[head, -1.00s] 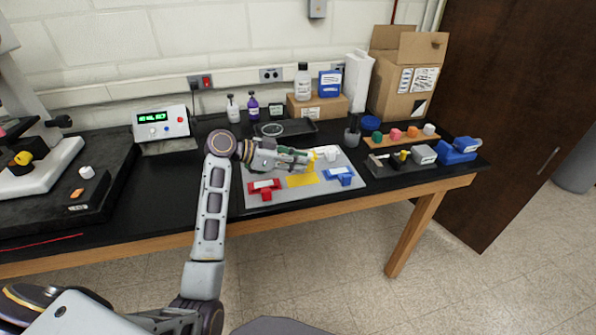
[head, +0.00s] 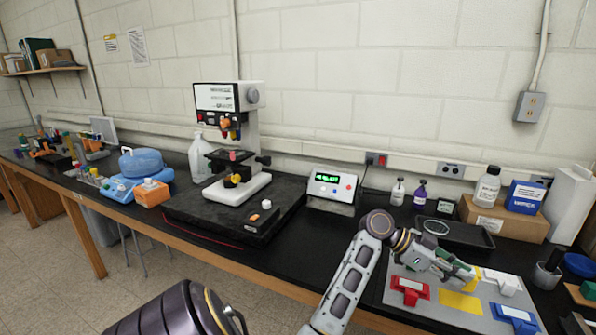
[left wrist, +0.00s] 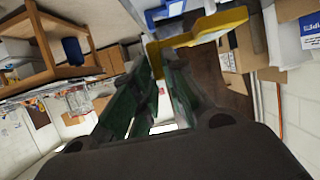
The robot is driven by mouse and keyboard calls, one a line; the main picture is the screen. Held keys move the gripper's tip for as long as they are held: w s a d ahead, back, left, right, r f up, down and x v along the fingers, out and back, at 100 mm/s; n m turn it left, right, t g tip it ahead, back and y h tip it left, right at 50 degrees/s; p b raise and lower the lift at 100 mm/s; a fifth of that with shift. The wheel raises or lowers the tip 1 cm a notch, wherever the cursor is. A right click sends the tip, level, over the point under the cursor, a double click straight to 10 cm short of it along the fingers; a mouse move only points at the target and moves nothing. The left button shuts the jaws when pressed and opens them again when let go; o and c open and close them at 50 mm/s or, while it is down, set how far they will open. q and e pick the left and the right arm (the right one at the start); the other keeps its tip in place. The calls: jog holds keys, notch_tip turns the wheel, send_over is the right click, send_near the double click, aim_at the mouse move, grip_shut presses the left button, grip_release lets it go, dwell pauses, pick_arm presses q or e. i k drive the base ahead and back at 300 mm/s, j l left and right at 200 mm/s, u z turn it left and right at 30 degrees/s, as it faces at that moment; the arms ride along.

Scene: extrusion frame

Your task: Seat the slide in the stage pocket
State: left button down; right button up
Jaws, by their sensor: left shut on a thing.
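My left gripper (head: 470,272) is shut on a yellow piece (head: 477,274) just above the grey mat (head: 408,271). The yellow piece also shows in the left wrist view (left wrist: 205,33), ahead of the fingertips. I cannot tell whether it is the slide itself or its holder. A flat yellow patch (head: 460,301) lies on the mat below the gripper. The microscope (head: 253,140) stands at the centre left, with its stage (head: 232,156) under the lenses. The stage pocket is too small to make out. My right gripper is not in view.
A red piece (head: 410,291), a blue piece (head: 515,318) and a white piece (head: 506,285) stand on the mat. A box with a green display (head: 332,185) stands between mat and microscope. A black tray (head: 455,235) and bottles stand behind the mat.

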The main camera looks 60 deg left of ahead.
aim_at(222, 158)
jog(key=u, duration=2.4)
